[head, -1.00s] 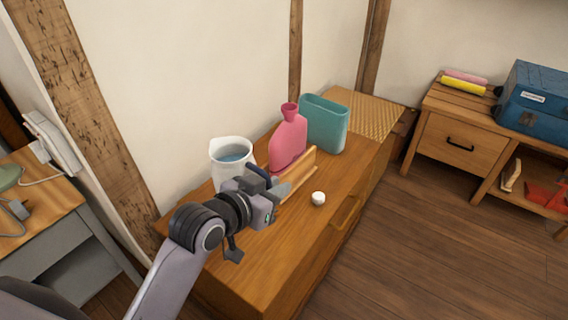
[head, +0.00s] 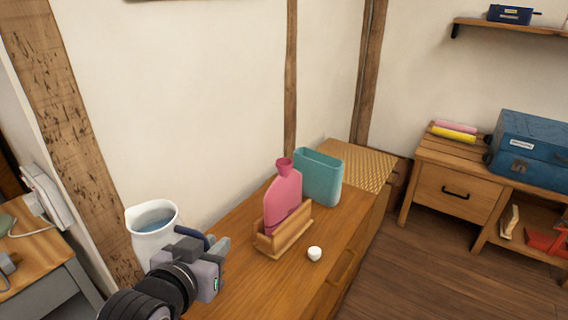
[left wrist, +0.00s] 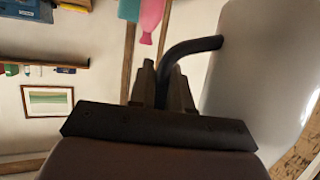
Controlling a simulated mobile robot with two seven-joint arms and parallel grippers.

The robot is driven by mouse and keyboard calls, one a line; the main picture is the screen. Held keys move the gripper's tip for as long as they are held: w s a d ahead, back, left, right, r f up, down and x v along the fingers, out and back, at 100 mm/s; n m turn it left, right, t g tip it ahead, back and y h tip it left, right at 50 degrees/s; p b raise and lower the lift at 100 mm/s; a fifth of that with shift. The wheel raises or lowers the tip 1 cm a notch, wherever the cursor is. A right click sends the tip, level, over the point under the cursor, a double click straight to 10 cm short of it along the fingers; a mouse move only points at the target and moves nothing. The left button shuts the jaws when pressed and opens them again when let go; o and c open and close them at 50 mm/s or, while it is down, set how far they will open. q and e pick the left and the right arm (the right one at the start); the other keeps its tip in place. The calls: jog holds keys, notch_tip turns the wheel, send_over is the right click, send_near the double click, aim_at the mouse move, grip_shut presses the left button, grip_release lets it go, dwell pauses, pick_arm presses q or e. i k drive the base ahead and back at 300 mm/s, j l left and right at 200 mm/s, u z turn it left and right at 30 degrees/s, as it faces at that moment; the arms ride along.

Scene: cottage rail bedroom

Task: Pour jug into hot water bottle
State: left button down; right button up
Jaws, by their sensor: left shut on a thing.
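The white jug (head: 150,243) with water inside is at the left in the head view, upright or nearly so. My left gripper (head: 216,243) is shut on its dark handle, which shows clearly between the fingers in the left wrist view (left wrist: 190,47). The jug appears lifted near the left end of the wooden chest. The pink hot water bottle (head: 283,196) stands in a wooden holder (head: 285,235), neck up, to the right of the jug and apart from it. A small white cap (head: 314,254) lies on the chest in front of the holder. My right gripper is not in view.
A teal open container (head: 318,178) stands behind the bottle, near a woven panel (head: 362,165). The wall runs close along the chest's back. A side table (head: 40,262) is at far left.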

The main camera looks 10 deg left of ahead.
aim_at(283, 198)
jog(key=i+l+u, duration=0.1)
jog(key=l+u, duration=0.15)
jog(key=l, duration=0.4)
jog(key=i+l+u, duration=0.15)
jog(key=l, duration=0.15)
jog(key=i+l+u, duration=0.3)
jog(key=i+l, duration=0.6)
